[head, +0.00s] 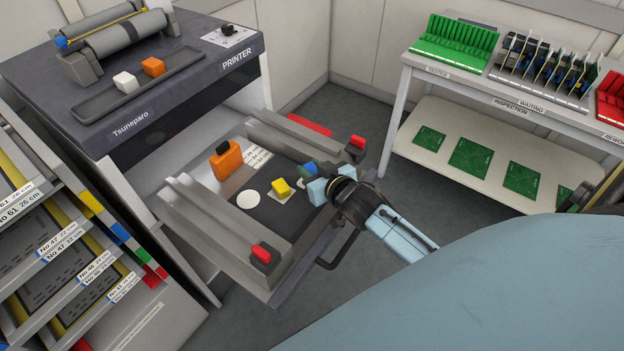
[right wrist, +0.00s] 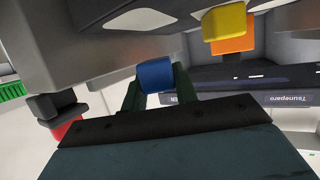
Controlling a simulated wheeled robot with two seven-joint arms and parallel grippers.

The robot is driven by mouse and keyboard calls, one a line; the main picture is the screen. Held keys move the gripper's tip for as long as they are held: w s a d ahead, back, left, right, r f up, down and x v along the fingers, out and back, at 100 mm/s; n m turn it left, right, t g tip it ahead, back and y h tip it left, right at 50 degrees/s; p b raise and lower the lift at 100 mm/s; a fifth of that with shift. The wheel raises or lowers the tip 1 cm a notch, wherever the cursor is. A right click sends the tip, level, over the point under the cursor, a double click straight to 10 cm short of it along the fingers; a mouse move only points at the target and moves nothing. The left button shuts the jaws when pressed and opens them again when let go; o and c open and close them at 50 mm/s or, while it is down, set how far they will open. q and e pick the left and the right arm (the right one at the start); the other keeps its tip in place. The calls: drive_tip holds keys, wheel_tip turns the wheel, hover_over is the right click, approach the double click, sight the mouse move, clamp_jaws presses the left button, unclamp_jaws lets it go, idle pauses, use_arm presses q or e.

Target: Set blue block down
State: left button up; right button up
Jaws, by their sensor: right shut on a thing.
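My right gripper (head: 314,180) reaches in from the right over the grey tray of the trolley (head: 205,240). It is shut on the blue block (head: 306,169), which is partly hidden by a finger. The block also shows between the two fingers in the right wrist view (right wrist: 156,77). Whether the block touches the tray is unclear. A yellow block (head: 281,187) sits on a white mark just left of the gripper. It also shows in the right wrist view (right wrist: 224,22). My left gripper is not in view.
An orange block with a black top (head: 226,160) stands in the tray, near a bare white disc (head: 248,199). Grey rails with red-tipped ends flank the tray. The printer table (head: 115,140) is behind left; the inspection shelf (head: 500,105) is at right.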

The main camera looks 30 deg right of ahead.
wheel_tip(320, 180, down, 3)
drive_tip(key=shift+r+b, duration=0.15)
drive_tip(key=shift+b, duration=0.2)
drive_tip(key=shift+f, duration=0.45)
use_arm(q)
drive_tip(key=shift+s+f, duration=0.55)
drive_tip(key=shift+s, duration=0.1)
use_arm(e)
drive_tip(key=o, duration=1)
drive_tip(key=shift+s+r, duration=0.25)
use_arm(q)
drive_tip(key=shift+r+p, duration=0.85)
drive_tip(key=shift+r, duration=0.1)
use_arm(e)
drive_tip(key=v, duration=1.1)
drive_tip(key=shift+s+r, duration=0.1)
drive_tip(key=shift+s, duration=0.2)
